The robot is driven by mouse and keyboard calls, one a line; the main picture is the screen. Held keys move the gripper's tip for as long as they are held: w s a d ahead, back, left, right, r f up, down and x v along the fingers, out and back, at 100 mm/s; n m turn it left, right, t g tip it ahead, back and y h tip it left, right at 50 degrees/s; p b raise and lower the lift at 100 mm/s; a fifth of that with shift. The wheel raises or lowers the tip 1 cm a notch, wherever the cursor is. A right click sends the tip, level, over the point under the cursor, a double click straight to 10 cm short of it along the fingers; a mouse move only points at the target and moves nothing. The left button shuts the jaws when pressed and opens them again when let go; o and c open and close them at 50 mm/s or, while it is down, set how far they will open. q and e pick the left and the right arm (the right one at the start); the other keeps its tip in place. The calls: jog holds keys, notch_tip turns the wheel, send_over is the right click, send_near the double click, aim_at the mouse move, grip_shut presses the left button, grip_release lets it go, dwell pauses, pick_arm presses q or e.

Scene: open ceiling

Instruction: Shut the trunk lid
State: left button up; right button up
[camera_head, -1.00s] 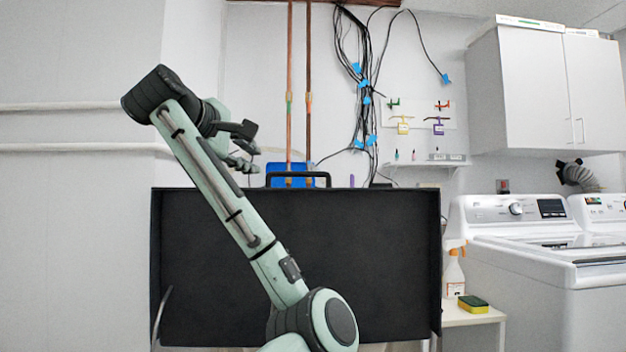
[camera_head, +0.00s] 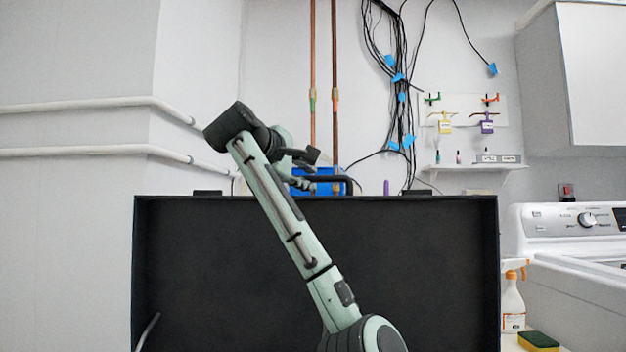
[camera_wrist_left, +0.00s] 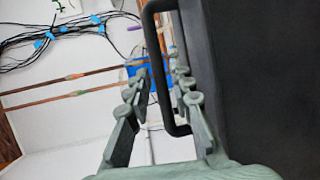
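The trunk lid (camera_head: 420,270) stands open and upright as a broad black panel in the head view, and its dark face also fills the right of the left wrist view (camera_wrist_left: 265,80). A black bar handle (camera_head: 348,183) sits at the middle of its top edge. My left gripper (camera_head: 308,170) reaches over the lid's top edge beside the handle. In the left wrist view its fingers (camera_wrist_left: 160,88) are apart, with the handle (camera_wrist_left: 153,35) running between them; I cannot tell whether they touch it. The trunk's body is hidden. My right gripper is not in view.
A white washer (camera_head: 570,225) stands to the right of the lid. A spray bottle (camera_head: 513,303) and a sponge (camera_head: 538,341) are beside it. Pipes (camera_head: 90,152) run along the left wall. Cables and a small shelf (camera_head: 478,168) are on the back wall.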

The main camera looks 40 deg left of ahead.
pick_arm(q)
jog(key=shift+x, duration=1.45)
grip_shut()
